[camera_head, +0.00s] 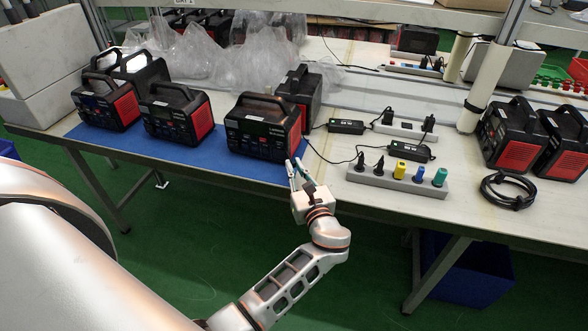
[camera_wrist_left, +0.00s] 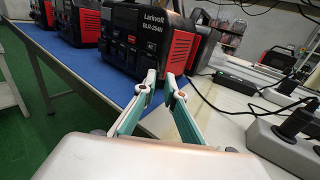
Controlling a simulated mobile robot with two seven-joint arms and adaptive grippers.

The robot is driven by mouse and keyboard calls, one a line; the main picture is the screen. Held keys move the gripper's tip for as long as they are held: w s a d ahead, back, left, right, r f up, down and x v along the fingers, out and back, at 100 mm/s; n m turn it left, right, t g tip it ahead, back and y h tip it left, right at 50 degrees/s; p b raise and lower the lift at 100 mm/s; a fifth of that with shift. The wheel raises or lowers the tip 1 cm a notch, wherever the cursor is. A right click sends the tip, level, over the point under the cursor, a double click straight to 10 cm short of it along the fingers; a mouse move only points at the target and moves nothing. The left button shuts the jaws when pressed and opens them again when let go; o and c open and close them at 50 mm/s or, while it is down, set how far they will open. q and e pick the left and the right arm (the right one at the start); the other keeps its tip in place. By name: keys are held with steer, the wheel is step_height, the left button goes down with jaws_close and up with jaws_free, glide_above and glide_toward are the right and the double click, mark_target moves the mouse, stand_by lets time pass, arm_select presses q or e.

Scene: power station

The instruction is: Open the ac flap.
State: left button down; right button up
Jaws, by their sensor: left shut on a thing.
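The black and red power station (camera_head: 263,127) stands at the right end of the blue mat, its front facing me. It also shows in the left wrist view (camera_wrist_left: 135,42), with an AC label on the lower right of its front. My left gripper (camera_head: 298,167) is at the lower right of this front. In the left wrist view its two fingertips (camera_wrist_left: 161,76) are close together just below the AC label, shut on the ac flap. The flap itself is small and mostly hidden by the fingers. My right gripper is not in view.
More power stations (camera_head: 175,112) stand to the left on the blue mat (camera_head: 185,152). A power strip with colored plugs (camera_head: 396,178) and a coiled black cable (camera_head: 507,191) lie to the right. Clear plastic bags (camera_head: 260,65) lie behind. A black cord runs close to the gripper.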

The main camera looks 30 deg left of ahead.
arm_select(q)
steer(key=shift+r, duration=0.1)
steer(key=c, duration=2.2)
jaws_free()
steer(key=shift+o, duration=0.2)
step_height(320, 180, up, 10)
